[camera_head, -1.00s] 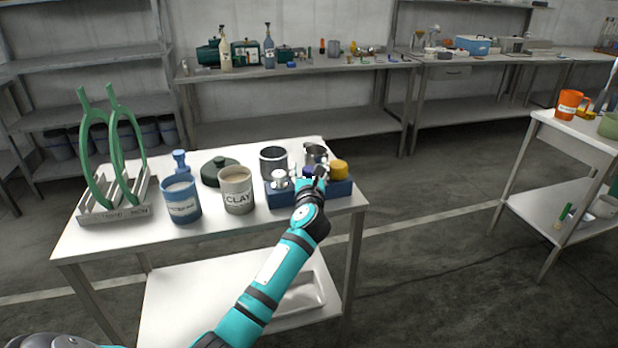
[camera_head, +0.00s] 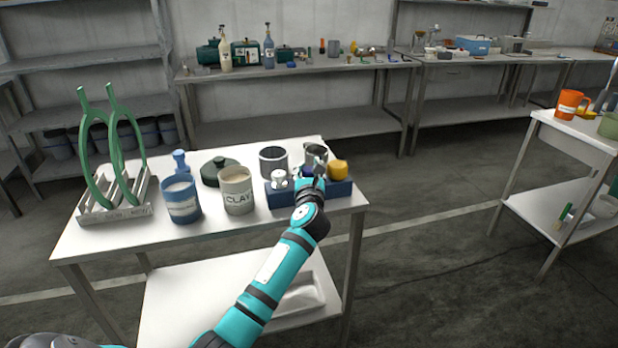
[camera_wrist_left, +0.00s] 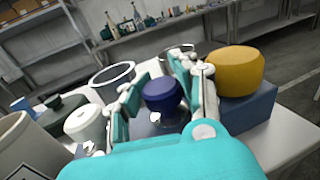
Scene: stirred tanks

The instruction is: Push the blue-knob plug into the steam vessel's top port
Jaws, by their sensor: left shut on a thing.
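The dark blue knob of the plug (camera_wrist_left: 162,94) is between the two teal-lined fingers of my left gripper (camera_wrist_left: 160,92) in the left wrist view. My left gripper (camera_head: 314,177) is shut on it, over the middle of a blue block (camera_head: 340,188) on the white table. The plug's lower part is hidden, so I cannot tell whether it has left the block. A white knob (camera_head: 279,179) and a yellow knob (camera_head: 338,169) flank it. I cannot tell which object is the steam vessel. My right gripper is not in view.
Behind the block stand a grey cylindrical pot (camera_head: 273,161) and a metal cup (camera_head: 316,153).

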